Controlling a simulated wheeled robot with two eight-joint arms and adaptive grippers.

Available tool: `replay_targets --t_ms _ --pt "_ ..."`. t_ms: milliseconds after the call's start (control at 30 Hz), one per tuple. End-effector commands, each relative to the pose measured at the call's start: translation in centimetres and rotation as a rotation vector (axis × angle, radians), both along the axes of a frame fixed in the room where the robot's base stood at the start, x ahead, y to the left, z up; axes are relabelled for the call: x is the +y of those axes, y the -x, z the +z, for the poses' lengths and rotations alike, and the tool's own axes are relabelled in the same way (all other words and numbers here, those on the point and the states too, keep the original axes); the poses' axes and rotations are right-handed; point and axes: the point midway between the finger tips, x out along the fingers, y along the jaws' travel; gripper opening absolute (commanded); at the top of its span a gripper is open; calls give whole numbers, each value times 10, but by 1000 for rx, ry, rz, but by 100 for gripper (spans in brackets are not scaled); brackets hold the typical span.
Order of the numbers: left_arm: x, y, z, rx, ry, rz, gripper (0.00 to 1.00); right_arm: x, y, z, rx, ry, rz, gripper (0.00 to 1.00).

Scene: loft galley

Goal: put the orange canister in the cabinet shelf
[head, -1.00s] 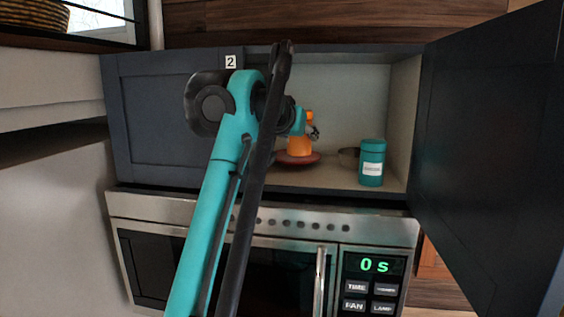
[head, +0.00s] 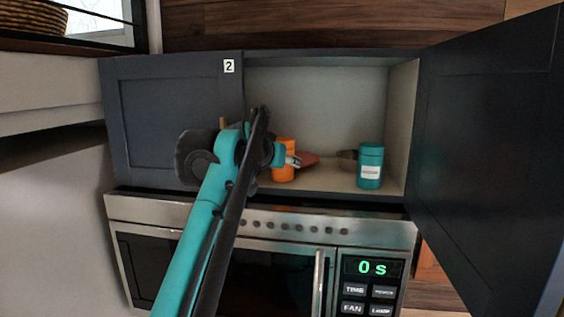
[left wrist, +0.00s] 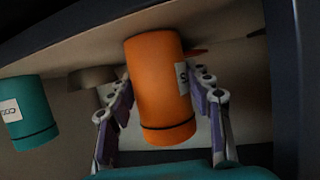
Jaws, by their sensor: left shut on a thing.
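The orange canister (head: 283,174) is inside the open cabinet, near the left side of the opening, low over the cabinet shelf (head: 330,184). My left gripper (head: 284,160) is shut on it. In the left wrist view the orange canister (left wrist: 158,85) sits between both fingers of the left gripper (left wrist: 162,92), and its label is partly covered. That view looks upside down, with the shelf surface at the top close to the canister's base. I cannot tell whether the base touches the shelf. My arm hides the canister's left surroundings in the head view. My right gripper is not in view.
A teal canister (head: 370,168) stands at the shelf's right. A reddish dish (head: 306,159) and a brownish bowl (head: 347,160) are behind. The open dark door (head: 490,150) is at right, the closed door marked 2 (head: 165,120) at left. A microwave (head: 180,212) is below.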

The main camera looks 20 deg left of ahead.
Motion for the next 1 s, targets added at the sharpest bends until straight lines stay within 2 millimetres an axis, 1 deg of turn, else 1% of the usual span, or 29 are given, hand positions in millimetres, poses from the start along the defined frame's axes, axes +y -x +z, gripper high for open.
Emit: replay_targets --t_ms 67,100,133,467,533,667,900,1000 --pt "0 0 -3 0 0 0 9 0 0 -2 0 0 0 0" --pt "0 0 -3 0 0 0 53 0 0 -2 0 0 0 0" --pt "0 0 -3 0 0 0 59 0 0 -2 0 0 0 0" --pt "0 0 0 0 0 0 59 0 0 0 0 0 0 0" --pt "0 4 2 0 0 0 59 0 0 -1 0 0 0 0" --pt "-2 24 9 0 1 1 59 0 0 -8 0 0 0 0" --pt "-7 73 29 0 1 1 59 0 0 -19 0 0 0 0" --pt "-9 90 36 1 1 1 59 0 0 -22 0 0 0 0"
